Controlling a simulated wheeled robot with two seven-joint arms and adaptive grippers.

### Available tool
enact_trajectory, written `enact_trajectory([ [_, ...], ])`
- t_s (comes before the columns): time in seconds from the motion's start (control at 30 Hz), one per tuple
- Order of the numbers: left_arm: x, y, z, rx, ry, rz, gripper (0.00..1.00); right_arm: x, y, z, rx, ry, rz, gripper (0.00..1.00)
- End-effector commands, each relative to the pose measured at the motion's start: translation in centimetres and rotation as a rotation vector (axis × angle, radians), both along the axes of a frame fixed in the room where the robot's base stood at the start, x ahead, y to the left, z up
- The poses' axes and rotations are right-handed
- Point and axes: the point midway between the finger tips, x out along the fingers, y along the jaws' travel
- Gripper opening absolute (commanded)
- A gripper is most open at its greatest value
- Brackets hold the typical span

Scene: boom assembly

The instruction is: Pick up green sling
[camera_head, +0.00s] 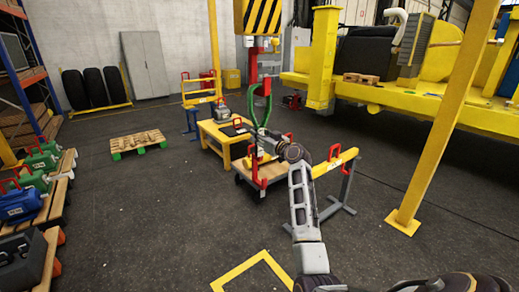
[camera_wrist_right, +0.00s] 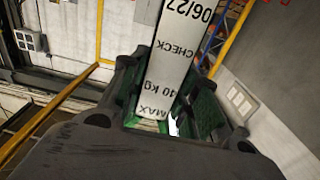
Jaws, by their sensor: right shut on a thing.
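The green sling (camera_head: 253,104) hangs as a narrow loop near the middle of the head view, close to a red hook part under the yellow-black hook block (camera_head: 262,17). My right gripper (camera_head: 263,139) is at the sling's lower end. In the right wrist view, the gripper (camera_wrist_right: 165,120) is closed around green material, with a white label (camera_wrist_right: 172,55) reading "MAX 10 KG CHECK 06/27" rising between the fingers. The fingers partly hide what they grip. I cannot tell whether the sling's top is attached to the hook. My left gripper is not in view.
A yellow table (camera_head: 215,135) and a low wheeled cart (camera_head: 270,172) stand behind my right gripper. Open floor lies between.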

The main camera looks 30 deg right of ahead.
Motion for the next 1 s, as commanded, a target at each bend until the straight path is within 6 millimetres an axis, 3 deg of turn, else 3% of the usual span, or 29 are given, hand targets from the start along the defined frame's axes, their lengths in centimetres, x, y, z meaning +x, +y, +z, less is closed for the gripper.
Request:
enact_trajectory([
  [0.37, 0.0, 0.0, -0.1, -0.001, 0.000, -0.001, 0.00, 0.0, -0.1, 1.2, -0.003, -0.006, 0.000, 0.00],
  [1.0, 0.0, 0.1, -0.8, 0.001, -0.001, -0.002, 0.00, -0.1, -0.1, 7.5, -0.001, -0.007, -0.002, 0.00],
])
